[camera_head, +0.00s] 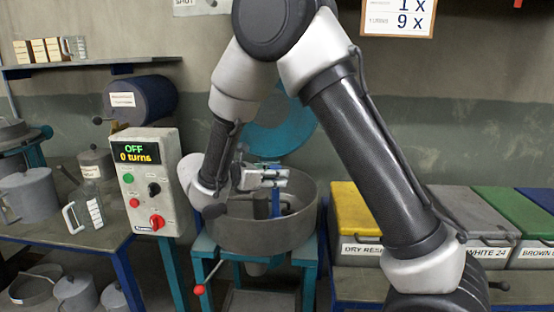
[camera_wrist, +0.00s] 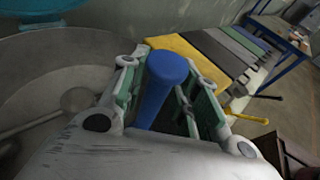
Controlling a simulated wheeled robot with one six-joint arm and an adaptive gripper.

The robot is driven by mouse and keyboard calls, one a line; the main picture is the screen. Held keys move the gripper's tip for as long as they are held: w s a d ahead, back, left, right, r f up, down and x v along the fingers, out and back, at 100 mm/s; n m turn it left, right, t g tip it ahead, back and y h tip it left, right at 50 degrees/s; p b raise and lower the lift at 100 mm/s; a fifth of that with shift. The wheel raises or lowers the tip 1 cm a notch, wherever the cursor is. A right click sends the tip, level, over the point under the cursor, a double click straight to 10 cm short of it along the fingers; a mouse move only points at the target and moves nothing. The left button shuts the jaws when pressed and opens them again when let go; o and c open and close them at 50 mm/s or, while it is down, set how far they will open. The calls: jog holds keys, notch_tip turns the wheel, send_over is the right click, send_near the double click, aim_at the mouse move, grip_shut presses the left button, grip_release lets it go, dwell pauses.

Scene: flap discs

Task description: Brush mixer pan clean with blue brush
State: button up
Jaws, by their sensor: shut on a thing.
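My gripper (camera_head: 262,178) is over the grey mixer pan (camera_head: 250,236), which stands on a teal frame. The gripper is shut on the blue brush (camera_head: 275,202), whose blue part points down inside the pan. In the wrist view my gripper (camera_wrist: 172,92) has its green-lined fingers on either side of the blue brush (camera_wrist: 164,84). The grey pan (camera_wrist: 40,72) fills the left of that view, with a mixing arm in it. The brush's bristles are hidden, and I cannot tell whether they touch the pan floor.
A control box (camera_head: 148,180) reading OFF, 0 turns stands left of the pan. A red-knobbed lever (camera_head: 200,289) sticks out below. Lidded bins, including a yellow one (camera_head: 353,207), stand at the right. A table with pots and a measuring jug (camera_head: 84,213) is at the left.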

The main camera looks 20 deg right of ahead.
aim_at(274, 166)
jog(key=shift+r, duration=2.7)
jog(key=shift+w+f, duration=0.1)
jog(key=shift+f, duration=0.05)
